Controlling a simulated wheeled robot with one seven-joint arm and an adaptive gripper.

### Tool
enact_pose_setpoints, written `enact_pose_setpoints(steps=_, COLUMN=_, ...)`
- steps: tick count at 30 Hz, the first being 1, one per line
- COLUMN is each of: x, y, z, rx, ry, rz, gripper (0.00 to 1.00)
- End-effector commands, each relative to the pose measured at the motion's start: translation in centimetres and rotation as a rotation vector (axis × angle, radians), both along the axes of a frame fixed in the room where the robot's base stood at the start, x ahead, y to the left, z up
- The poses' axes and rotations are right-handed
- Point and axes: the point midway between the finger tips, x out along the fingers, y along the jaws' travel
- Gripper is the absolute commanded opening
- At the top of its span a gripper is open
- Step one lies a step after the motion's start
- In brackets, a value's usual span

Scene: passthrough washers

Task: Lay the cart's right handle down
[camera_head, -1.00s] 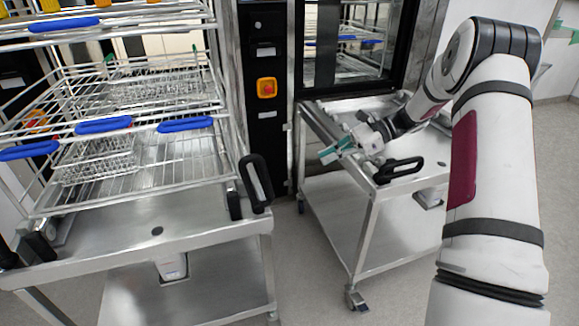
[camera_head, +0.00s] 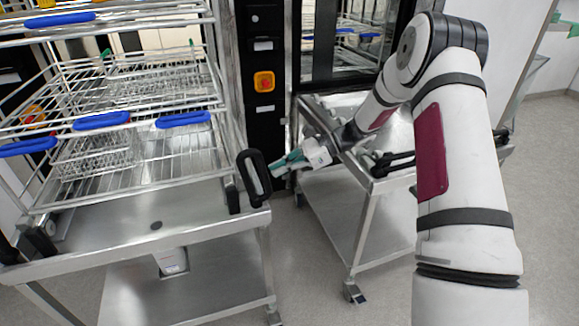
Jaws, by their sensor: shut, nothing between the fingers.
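The steel cart (camera_head: 200,232) on the left carries a wire rack. Its right handle (camera_head: 254,178), a black loop, stands upright at the cart's front right corner. My gripper (camera_head: 278,170), with green fingers, is shut and empty. At the cart's front left, black handle parts (camera_head: 38,244) show partly at the picture's edge.
A second steel cart (camera_head: 366,220) stands to the right under my arm, with a black handle (camera_head: 392,162) lying low, partly hidden by my arm. A dark washer panel with a red-yellow emergency button (camera_head: 264,82) stands behind. Open floor lies between the carts.

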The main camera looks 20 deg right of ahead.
Motion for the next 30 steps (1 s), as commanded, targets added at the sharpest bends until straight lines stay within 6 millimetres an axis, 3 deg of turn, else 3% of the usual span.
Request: enact_pose_setpoints(steps=30, x=-0.1, y=1.6, z=1.0, rx=-0.118, ry=-0.001, rz=0.003, gripper=0.0)
